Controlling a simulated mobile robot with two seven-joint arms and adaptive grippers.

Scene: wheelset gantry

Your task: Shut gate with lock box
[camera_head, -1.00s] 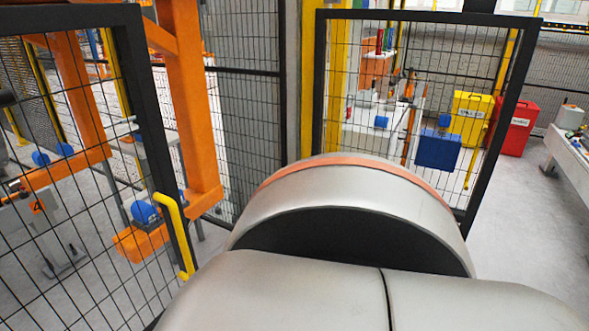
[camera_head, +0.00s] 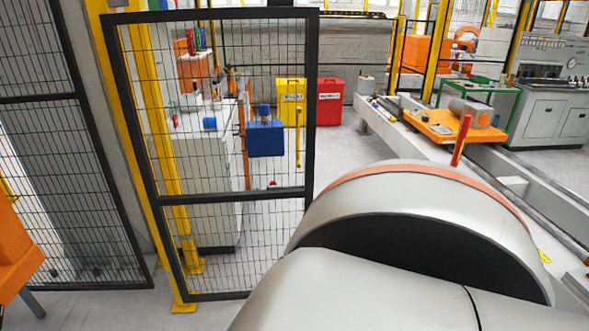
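A gate (camera_head: 254,196) with a black frame and wire mesh stands left of centre, beside a yellow post. A yellow handle (camera_head: 298,137) shows near its right edge. A blue box (camera_head: 265,138) shows at the right half of the gate; I cannot tell whether it is fixed to the mesh or stands behind it. Whether this is the lock box cannot be told. Neither of my grippers is in view. A large grey rounded part of my own body fills the lower right and hides the floor there.
A yellow post (camera_head: 150,100) and dark mesh fence (camera_head: 75,190) stand at left. Behind the gate are a white cabinet (camera_head: 208,170), a yellow case (camera_head: 290,102) and a red case (camera_head: 330,102). A long bench with an orange tray (camera_head: 440,128) runs along the right. Grey floor shows between.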

